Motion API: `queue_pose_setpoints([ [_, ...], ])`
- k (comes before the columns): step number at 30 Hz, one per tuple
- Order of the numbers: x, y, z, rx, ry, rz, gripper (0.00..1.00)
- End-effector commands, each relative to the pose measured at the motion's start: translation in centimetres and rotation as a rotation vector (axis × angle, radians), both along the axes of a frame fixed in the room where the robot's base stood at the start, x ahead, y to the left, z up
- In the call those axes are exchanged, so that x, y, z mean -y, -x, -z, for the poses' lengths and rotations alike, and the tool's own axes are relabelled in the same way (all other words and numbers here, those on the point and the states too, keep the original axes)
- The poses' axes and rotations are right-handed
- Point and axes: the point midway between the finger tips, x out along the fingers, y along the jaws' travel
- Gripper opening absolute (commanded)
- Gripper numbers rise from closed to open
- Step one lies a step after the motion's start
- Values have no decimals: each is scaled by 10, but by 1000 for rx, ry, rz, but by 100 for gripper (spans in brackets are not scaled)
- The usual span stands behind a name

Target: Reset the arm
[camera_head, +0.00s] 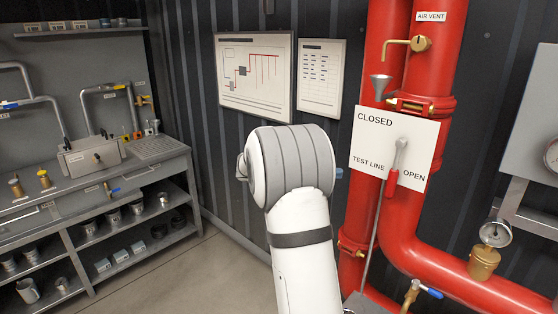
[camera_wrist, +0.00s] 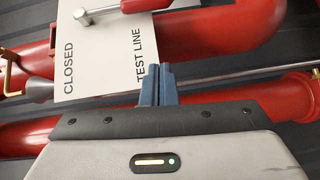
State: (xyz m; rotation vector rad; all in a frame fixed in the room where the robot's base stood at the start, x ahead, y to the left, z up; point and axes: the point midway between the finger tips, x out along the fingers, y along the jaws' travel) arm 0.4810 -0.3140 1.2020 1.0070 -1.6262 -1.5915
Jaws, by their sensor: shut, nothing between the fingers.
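My gripper (camera_wrist: 158,84) shows in the wrist view as two blue fingers pressed together, with nothing between them. Its tips lie over the lower edge of the white CLOSED / TEST LINE / OPEN sign (camera_wrist: 105,55), and I cannot tell the gap. In the head view my white and grey arm hides most of the gripper; a small blue part (camera_head: 339,173) shows at the arm's right side. The sign (camera_head: 410,135) is at the red pipes, with a grey lever with a red handle (camera_head: 393,182) on it. The handle's end shows in the wrist view (camera_wrist: 140,5).
Red pipes (camera_head: 450,268) with a brass valve (camera_head: 420,43) and a gauge (camera_head: 495,233) stand at the right. A thin metal rod (camera_wrist: 230,76) runs near my fingers. A grey workbench (camera_head: 100,180) with shelves is at the left. Floor (camera_head: 205,275) between is clear.

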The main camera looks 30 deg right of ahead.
Motion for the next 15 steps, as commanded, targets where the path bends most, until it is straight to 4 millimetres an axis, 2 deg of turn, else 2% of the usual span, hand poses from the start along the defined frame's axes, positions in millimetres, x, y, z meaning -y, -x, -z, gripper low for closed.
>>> queue_pose_setpoints([
  [8,-7,7,1,8,-51,-10,0],
  [11,-24,22,7,24,-175,-37,0],
  [15,-67,56,26,70,-441,-110,0],
])
